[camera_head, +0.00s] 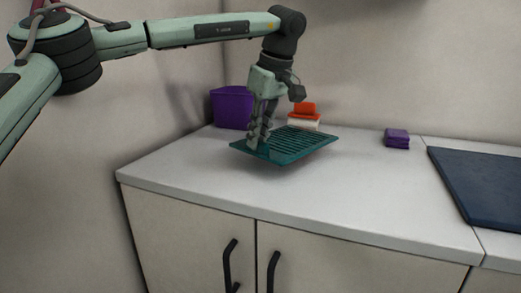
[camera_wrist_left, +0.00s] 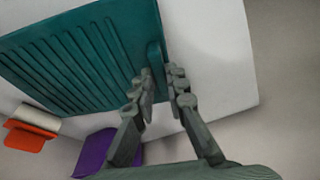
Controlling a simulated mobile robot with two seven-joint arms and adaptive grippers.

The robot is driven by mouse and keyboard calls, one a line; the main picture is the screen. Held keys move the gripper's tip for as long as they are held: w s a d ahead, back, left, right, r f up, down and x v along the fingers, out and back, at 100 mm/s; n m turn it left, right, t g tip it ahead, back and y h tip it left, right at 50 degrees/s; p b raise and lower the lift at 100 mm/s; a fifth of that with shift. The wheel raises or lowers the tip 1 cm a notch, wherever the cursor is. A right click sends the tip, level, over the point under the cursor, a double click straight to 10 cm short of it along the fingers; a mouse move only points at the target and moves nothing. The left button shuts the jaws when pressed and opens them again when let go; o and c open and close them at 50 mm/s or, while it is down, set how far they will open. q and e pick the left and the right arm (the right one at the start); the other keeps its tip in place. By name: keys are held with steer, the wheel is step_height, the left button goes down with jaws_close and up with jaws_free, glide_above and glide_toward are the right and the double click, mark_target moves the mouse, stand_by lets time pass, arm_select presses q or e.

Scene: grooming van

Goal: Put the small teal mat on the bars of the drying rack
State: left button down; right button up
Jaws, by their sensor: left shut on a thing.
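The small teal mat (camera_head: 298,145) is a flat ridged piece held over the white counter, with a shadow under it. My left gripper (camera_head: 258,146) points down at the mat's near left corner and is shut on it. In the left wrist view the mat (camera_wrist_left: 75,62) fills the upper left, and the fingers of my left gripper (camera_wrist_left: 162,78) close on a raised part along its edge. I cannot make out a drying rack in either view. My right gripper is not in view.
A purple bin (camera_head: 231,108) stands at the counter's back left corner. An orange and white item (camera_head: 304,115) is behind the mat. A small purple block (camera_head: 397,138) and a dark blue mat (camera_head: 483,185) lie to the right. The counter's front (camera_head: 330,205) is clear.

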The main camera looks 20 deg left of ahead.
mark_target(260, 153)
arm_select(q)
steer(key=shift+w+d+f, duration=0.1)
steer(key=shift+f, duration=2)
steer(key=c, duration=1.5)
jaws_free()
steer(key=shift+f, duration=0.1)
steer(key=shift+c, duration=0.2)
